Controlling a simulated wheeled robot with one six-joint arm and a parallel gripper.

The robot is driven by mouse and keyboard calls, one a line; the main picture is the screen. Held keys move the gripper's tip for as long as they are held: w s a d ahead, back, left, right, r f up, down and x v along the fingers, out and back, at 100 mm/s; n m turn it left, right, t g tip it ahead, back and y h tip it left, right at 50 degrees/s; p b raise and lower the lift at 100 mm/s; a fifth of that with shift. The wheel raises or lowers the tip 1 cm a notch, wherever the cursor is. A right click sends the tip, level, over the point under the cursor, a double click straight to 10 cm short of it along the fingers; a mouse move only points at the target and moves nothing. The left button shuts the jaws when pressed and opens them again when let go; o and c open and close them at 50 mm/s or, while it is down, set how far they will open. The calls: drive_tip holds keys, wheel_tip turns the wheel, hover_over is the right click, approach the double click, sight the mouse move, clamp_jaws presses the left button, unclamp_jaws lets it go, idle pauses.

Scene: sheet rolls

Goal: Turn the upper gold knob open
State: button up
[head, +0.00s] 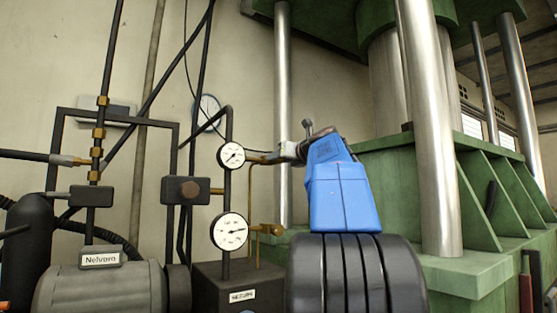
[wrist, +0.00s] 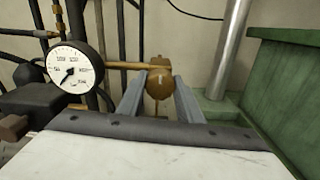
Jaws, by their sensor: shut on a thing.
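The upper gold knob (wrist: 158,82) sits at the end of a brass stem in the wrist view, beside the upper white gauge (wrist: 75,70). My gripper (wrist: 159,97) is shut on the knob, one finger on each side of it. In the head view my gripper (head: 287,153) reaches left to the brass stem (head: 258,158) by the upper gauge (head: 231,155). The fingers mostly hide the knob there. I cannot tell how far the knob is turned.
A lower gold knob (head: 270,230) stands below, beside the lower gauge (head: 230,231). Black pipes (head: 228,195) run close on the left. A steel column (head: 283,110) and the green press (head: 400,175) stand behind and to the right.

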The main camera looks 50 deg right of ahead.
drive_tip(key=n, duration=0.4)
drive_tip(key=shift+n, duration=0.3)
drive_tip(key=n, duration=0.9)
drive_tip(key=shift+n, duration=1.8)
drive_tip(key=o, duration=1)
drive_tip(key=shift+o, duration=0.2)
drive_tip(key=shift+s, duration=0.1)
drive_tip(key=v, duration=1.7)
drive_tip(key=shift+s, duration=0.15)
